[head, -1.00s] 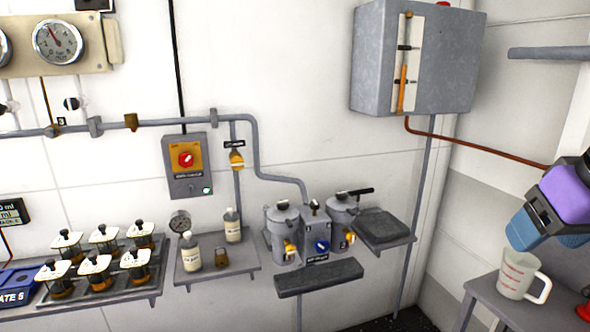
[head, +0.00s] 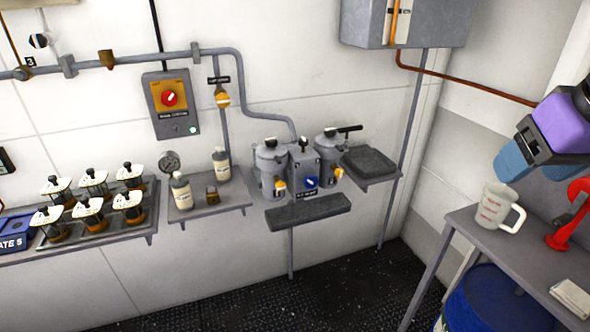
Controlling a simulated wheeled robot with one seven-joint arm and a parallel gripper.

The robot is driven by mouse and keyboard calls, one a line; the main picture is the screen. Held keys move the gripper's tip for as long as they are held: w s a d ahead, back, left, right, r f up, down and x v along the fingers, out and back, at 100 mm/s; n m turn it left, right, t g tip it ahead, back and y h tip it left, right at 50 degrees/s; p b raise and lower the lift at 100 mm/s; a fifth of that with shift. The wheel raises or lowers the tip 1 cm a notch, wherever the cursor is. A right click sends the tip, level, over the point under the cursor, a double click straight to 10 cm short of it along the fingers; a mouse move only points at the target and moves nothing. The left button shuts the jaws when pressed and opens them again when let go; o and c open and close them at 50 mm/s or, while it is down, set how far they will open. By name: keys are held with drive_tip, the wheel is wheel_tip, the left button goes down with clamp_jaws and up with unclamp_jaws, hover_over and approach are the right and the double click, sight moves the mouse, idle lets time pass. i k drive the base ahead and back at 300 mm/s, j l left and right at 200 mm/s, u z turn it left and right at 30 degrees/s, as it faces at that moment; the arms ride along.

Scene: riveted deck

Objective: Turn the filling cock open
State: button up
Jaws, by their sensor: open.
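A yellow-orange cock (head: 223,97) sits on a thin vertical pipe on the wall, under a small dark label too small to read. Two more yellow cocks show low on the fronts of the grey canisters, at the left canister (head: 281,184) and the right canister (head: 339,172). I cannot tell from the labels which is the filling cock. My gripper (head: 538,164), purple with blue fingers, is at the right edge. It is open and empty, far from all the cocks, above the jug's table.
A blue knob (head: 311,182) is between the canisters. A red-knobbed switch box (head: 171,104) is left of the pipe cock. A shelf (head: 235,205) holds bottles. A measuring jug (head: 497,208) stands on the right table (head: 470,222), over a blue drum (head: 490,305). The dark floor in front is clear.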

sight(304, 142)
drive_tip(key=i+l+u, duration=0.3)
drive_tip(key=i, duration=0.15)
drive_tip(key=i+l+u, duration=0.3)
drive_tip(key=i+l, duration=0.1)
drive_tip(key=i, duration=0.05)
